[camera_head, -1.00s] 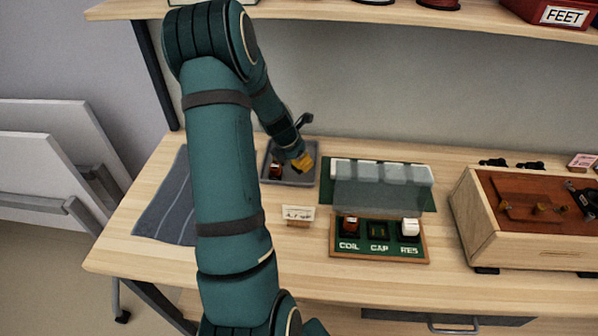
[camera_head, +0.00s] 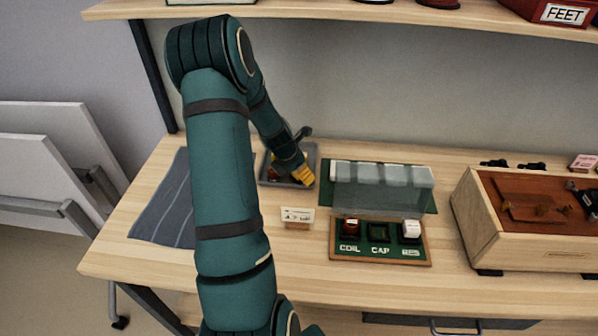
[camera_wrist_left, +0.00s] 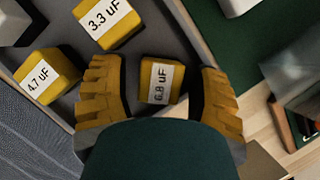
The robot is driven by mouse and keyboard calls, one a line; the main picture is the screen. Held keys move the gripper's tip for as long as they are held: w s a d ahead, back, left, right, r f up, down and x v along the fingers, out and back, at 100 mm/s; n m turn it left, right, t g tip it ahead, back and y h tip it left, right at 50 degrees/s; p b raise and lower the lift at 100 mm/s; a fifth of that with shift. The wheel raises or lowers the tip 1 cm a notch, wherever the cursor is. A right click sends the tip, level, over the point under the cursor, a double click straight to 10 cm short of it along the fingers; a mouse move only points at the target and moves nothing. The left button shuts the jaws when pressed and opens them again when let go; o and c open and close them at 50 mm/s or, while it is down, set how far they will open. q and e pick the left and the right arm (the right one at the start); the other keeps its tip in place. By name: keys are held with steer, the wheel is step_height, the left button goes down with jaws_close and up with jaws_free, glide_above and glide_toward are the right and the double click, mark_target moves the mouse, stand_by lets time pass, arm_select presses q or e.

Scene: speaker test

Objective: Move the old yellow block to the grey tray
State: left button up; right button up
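In the left wrist view a yellow block labelled 6.8 uF (camera_wrist_left: 162,82) sits between the yellow fingers of my left gripper (camera_wrist_left: 164,100). Gaps show on both sides of it, so the gripper is open around it. Yellow blocks labelled 3.3 uF (camera_wrist_left: 106,22) and 4.7 uF (camera_wrist_left: 47,76) lie in the grey tray (camera_wrist_left: 72,103). In the head view my left gripper (camera_head: 303,175) is at the right part of the grey tray (camera_head: 314,155), and the arm hides part of it. I cannot tell which block is the old one. My right gripper is not in view.
A board with COIL, CAP and RES slots (camera_head: 380,252) stands right of the tray; its CAP slot looks empty. A clear cover (camera_head: 380,186) is behind it. A small label card (camera_head: 297,215) stands in front of the tray. A wooden box (camera_head: 530,230) is at the right.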

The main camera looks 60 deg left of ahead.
arm_select(q)
steer(key=shift+r, duration=0.1)
steer(key=shift+r, duration=0.3)
steer(key=p+v, duration=0.3)
steer(key=v, duration=0.8)
steer(key=shift+s+r+p, duration=0.15)
steer(key=shift+r+p, duration=0.1)
steer(key=shift+p, duration=0.1)
